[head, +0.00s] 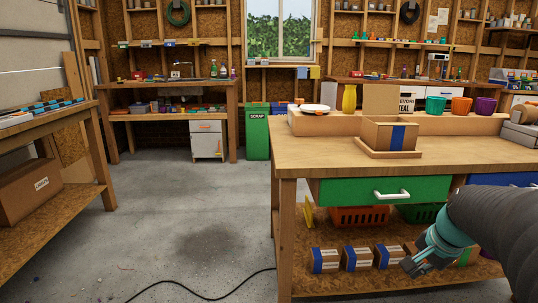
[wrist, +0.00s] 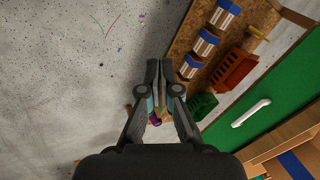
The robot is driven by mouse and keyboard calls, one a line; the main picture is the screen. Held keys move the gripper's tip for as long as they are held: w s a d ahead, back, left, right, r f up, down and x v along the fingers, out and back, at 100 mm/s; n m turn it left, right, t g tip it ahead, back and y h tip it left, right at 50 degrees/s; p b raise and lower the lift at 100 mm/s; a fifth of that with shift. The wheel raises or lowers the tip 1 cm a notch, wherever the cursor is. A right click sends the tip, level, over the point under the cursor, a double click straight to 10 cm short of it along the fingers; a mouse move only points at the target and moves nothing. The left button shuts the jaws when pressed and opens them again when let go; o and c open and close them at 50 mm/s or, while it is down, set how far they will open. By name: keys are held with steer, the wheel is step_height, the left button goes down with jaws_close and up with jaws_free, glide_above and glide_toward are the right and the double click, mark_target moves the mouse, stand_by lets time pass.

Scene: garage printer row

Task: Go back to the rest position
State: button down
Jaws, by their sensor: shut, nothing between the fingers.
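My gripper (head: 416,268) is at the lower right in the head view, in front of the workbench's lower shelf. In the wrist view my gripper (wrist: 159,70) points down, its two fingers together with nothing held between them. Behind the fingers there is grey concrete floor (wrist: 90,60). My arm comes in from the right edge of the head view.
The workbench (head: 340,150) bears an open cardboard box (head: 378,134) on a tray. Its green drawer (head: 345,190) is shut. Boxes with blue bands (head: 357,258) and an orange basket (head: 358,217) stand on its lower shelf. A black cable (head: 200,297) lies on the otherwise open floor.

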steer(key=s+a+n+t, duration=0.1)
steer(key=s+a+n, duration=1.1)
steer(key=s+a, duration=0.4)
steer(key=shift+s+a+r+n, duration=0.15)
steer(key=shift+a+r+n, duration=0.15)
steer(key=shift+a+r, duration=0.1)
